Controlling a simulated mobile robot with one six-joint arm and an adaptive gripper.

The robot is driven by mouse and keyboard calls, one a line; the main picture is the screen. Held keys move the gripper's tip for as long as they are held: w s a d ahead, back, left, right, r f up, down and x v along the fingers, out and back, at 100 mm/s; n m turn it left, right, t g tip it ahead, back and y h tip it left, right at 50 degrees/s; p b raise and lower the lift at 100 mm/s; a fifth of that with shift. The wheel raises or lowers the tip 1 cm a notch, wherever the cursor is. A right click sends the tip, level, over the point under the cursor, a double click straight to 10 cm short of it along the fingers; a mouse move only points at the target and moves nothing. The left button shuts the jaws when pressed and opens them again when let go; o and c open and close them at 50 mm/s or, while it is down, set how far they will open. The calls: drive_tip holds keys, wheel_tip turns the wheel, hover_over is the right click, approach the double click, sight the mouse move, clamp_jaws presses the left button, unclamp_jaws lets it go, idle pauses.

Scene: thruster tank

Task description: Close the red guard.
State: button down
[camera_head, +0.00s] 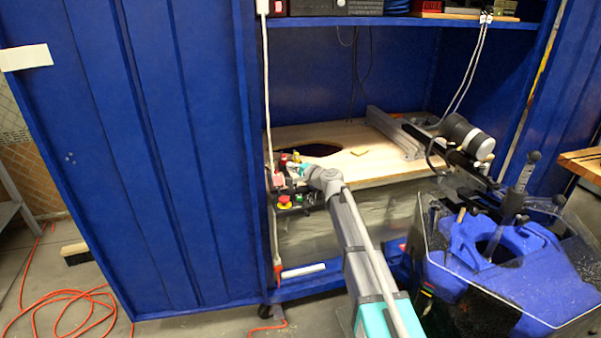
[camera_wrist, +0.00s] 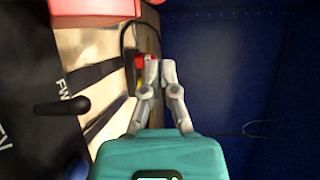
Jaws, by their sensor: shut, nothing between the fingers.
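My gripper (camera_head: 292,167) is at the control panel on the front left of the tank, with its fingers pointing left. In the wrist view the fingers (camera_wrist: 160,64) are together with nothing between them. A small red part (camera_wrist: 142,61) with some yellow lies just beside the fingertips, partly hidden by them; I cannot tell whether they touch. A larger red block (camera_wrist: 95,9) shows at the top left, cut off by the frame edge. In the head view, red parts (camera_head: 278,180) sit by the gripper. I cannot tell which red part is the guard, or its position.
A black lever (camera_wrist: 62,105) stands on the dark lettered panel, left of the gripper. A red mushroom button (camera_head: 284,201) sits below the gripper in the head view. A blue cabinet wall (camera_head: 190,150) is close on the left. The wooden tank top (camera_head: 345,165) lies behind.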

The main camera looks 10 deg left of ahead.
sight(277, 179)
drive_tip(key=shift+x, duration=0.95)
drive_tip(key=s, duration=0.1)
drive_tip(key=s+a, duration=0.1)
drive_tip(key=shift+s+r, duration=0.2)
drive_tip(key=shift+s, duration=0.1)
drive_tip(key=shift+s+a, duration=0.15)
drive_tip(key=shift+s, duration=0.35)
